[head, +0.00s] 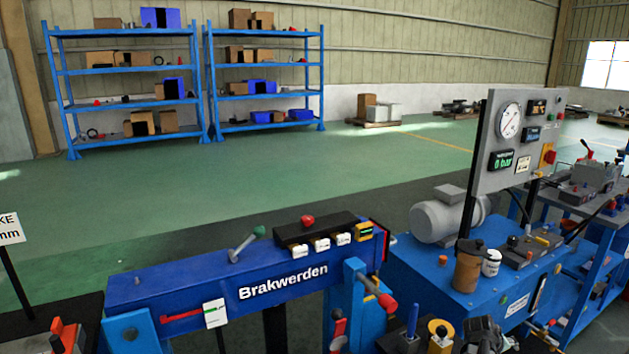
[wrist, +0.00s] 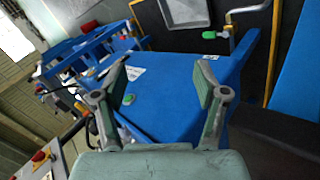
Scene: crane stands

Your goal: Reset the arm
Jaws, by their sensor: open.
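My gripper (wrist: 160,90) shows in the wrist view with its two fingers spread wide apart and nothing between them. Behind the fingers is a blue machine surface (wrist: 165,75) with a small green knob on it, apart from the fingers as far as I can tell. The wrist view is tilted. My gripper does not show clearly in the head view. There, a blue beam (head: 190,285) marked "Brakwerden" stands in front, with a lever with a green knob (head: 247,244) and a black control box with a red button (head: 307,222) on top.
A blue bench (head: 440,285) with a grey motor (head: 440,218) and a gauge panel (head: 503,160) reading 0 bar stands at right. Blue shelves (head: 130,70) with boxes stand at the back wall. The green floor (head: 330,165) between is clear.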

